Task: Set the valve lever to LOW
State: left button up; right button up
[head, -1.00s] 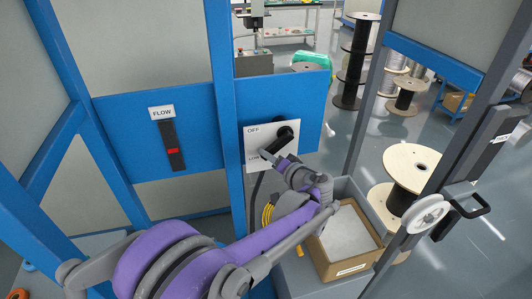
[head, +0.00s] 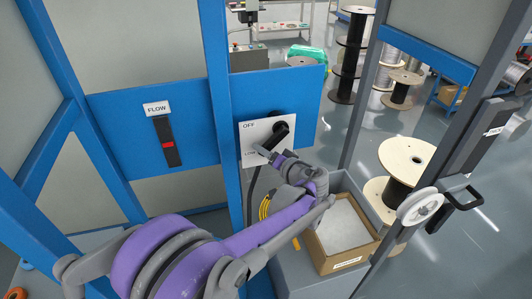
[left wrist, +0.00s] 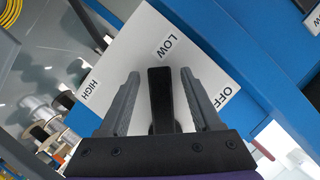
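The valve plate (head: 248,133) is white and sits on the blue panel, with OFF at its upper left and LOW at its lower left in the head view. Its black lever (head: 279,137) slants down-left from the round hub toward the LOW side. My left gripper (head: 261,152) is at the lever's lower end and partly covers it. In the left wrist view the lever (left wrist: 160,95) stands between the two grey fingers of the left gripper (left wrist: 162,85), with a gap on each side. LOW is just beyond its end. HIGH is left and OFF right. My right gripper is not in view.
A FLOW gauge (head: 167,141) with a red mark is left of the blue post (head: 219,120). Below the valve plate are a yellow cable coil (head: 265,208) and an open cardboard box (head: 345,264). Spools (head: 400,165) stand at the right.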

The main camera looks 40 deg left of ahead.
pick_arm(q)
jog(key=v, duration=1)
jog(key=shift+s+d+r, duration=0.15)
jog(key=shift+s+d, duration=0.05)
jog(key=shift+d, duration=0.15)
jog(key=s+d+f+m+g+h, duration=0.1)
jog(key=s+d+f+m+h, duration=0.1)
jog(key=s+f+h, duration=0.8)
jog(key=s+d+f+m+h, duration=0.2)
jog(key=s+d+f+h, duration=0.1)
jog(key=s+d, duration=0.5)
jog(key=s+p, duration=0.1)
jog(key=s, duration=0.2)
jog(key=shift+d+f+t+h, duration=0.3)
jog(key=shift+d+t+h, duration=0.1)
jog(key=shift+s, duration=0.1)
dwell(0.6)
